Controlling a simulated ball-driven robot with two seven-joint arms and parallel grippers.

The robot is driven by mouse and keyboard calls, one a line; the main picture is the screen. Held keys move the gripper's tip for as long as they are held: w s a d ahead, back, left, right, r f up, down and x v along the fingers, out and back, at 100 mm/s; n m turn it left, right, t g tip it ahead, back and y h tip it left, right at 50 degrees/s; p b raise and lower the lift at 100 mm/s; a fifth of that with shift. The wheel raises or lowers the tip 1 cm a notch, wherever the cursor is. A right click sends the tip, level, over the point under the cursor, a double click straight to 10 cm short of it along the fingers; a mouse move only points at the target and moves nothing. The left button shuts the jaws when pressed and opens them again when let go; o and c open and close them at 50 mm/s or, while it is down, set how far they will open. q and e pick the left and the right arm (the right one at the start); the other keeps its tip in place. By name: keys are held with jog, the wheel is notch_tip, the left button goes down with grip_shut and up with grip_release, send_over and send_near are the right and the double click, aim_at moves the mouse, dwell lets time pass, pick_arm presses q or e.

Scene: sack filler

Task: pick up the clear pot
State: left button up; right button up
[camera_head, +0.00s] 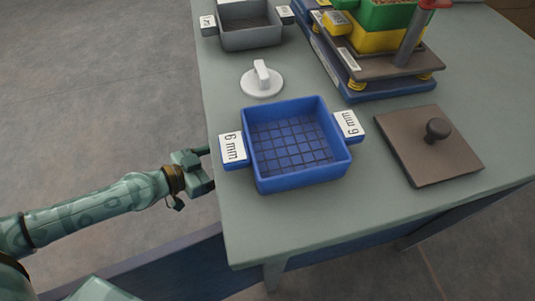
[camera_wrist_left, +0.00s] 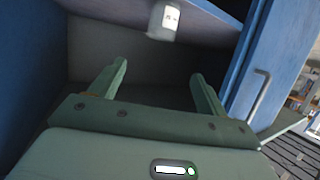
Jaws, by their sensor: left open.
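A small pale, see-through-looking pot (camera_wrist_left: 163,20) with a white label shows at the top of the left wrist view, in front of a blue panel; I take it for the clear pot. In the head view my left gripper (camera_head: 204,168) is beside the table's left edge. No clear pot shows there. My right gripper is in no view.
On the green table (camera_head: 350,215) stand a blue sieve tray (camera_head: 300,183) marked 6 mm, a white knobbed lid (camera_head: 262,88), a brown plate with knob (camera_head: 430,150), a grey tray (camera_head: 250,39) and a scale-like stand. A blue door with handle (camera_wrist_left: 258,92) is at the right.

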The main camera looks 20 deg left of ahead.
pick_arm(q)
jog(key=x, duration=0.7)
jog(key=f+x, duration=0.1)
jog(key=x, duration=0.2)
jog(key=shift+d+f+p, duration=0.1)
jog(key=shift+d+p, duration=0.1)
jog(key=shift+p, duration=0.15)
jog(key=shift+w+d+f, duration=0.2)
jog(key=shift+w+d, duration=0.15)
jog(key=shift+w, duration=0.05)
jog(key=b+x, duration=0.1)
jog(key=x, duration=0.4)
jog(key=shift+a, duration=0.15)
jog(key=shift+r, duration=0.1)
jog(key=c, duration=1.1)
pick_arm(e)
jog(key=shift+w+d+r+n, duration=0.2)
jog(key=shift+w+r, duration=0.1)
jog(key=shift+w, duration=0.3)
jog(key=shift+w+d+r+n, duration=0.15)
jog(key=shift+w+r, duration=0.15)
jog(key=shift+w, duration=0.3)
